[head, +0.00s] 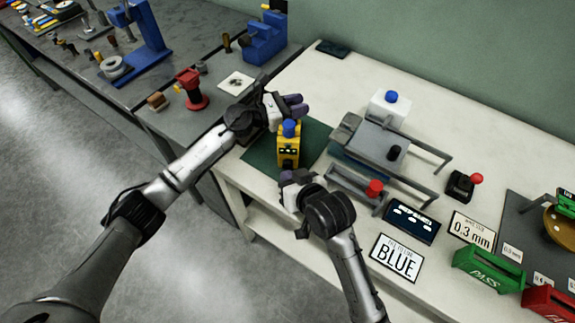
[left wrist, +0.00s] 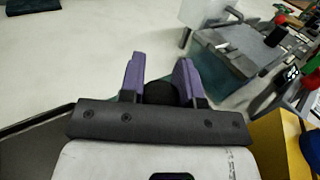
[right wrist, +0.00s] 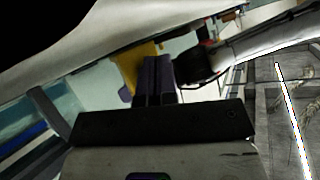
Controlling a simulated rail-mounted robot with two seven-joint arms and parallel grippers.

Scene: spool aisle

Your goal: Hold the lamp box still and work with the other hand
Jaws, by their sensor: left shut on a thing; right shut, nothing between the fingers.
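The yellow lamp box (head: 289,152), with a blue cap (head: 290,128) on top and dark panels on its front, stands upright on a green mat (head: 262,160). My left gripper (head: 293,103) is just behind it. In the left wrist view its purple fingers (left wrist: 162,85) are on either side of a dark round thing (left wrist: 160,93), whose identity I cannot tell. The lamp box's yellow side (left wrist: 285,140) shows at lower right there. My right gripper (head: 292,177) is shut and empty in front of the box. The box (right wrist: 147,52) is partly hidden behind its fingers (right wrist: 158,75) in the right wrist view.
Right of the mat stand a grey fixture (head: 372,138), a white box with a blue button (head: 388,108) and a red-knobbed lever (head: 375,188).

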